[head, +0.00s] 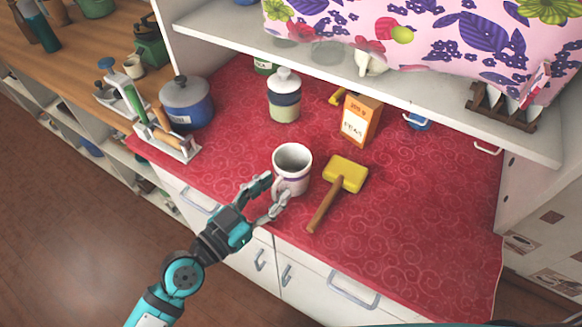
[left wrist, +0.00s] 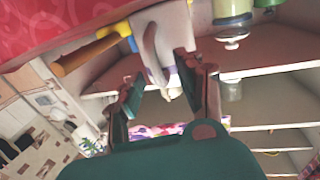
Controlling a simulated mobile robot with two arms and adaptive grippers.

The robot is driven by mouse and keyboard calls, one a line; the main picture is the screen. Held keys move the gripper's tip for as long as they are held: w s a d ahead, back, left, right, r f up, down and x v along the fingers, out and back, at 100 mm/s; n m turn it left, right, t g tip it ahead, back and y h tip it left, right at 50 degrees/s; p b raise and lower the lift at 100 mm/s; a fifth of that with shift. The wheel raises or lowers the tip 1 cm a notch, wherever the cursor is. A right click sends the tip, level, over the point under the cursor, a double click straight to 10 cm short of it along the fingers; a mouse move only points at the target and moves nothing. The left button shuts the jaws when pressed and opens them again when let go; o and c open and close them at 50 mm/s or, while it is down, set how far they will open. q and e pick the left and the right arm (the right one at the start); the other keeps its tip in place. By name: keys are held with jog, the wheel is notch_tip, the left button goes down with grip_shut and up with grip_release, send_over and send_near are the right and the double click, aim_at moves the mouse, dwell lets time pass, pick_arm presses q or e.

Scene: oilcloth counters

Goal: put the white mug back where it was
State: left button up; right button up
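The white mug (head: 292,157) with a purple band stands upright on the red oilcloth counter (head: 420,220), near its front edge. My left gripper (head: 267,195) is at the mug's front left side, with its two fingers apart. In the left wrist view the mug (left wrist: 172,32) appears upside down just beyond the fingertips of my left gripper (left wrist: 158,78). Its handle points towards the gap between the fingers, and the gripper looks empty. Whether a finger touches the mug is unclear. My right gripper is not in view.
A yellow mallet (head: 345,174) lies close to the mug's right. Behind are a lidded jar (head: 284,97) and an orange-and-white box (head: 361,120). A blue pot (head: 187,104) and a tool holder (head: 165,146) stand left. A shelf (head: 370,85) overhangs the back. The counter's right front is clear.

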pick_arm(q)
jog(key=shift+w+d, duration=0.25)
jog(key=shift+d, duration=0.1)
jog(key=shift+a, duration=0.1)
jog(key=shift+c, duration=0.4)
grip_shut()
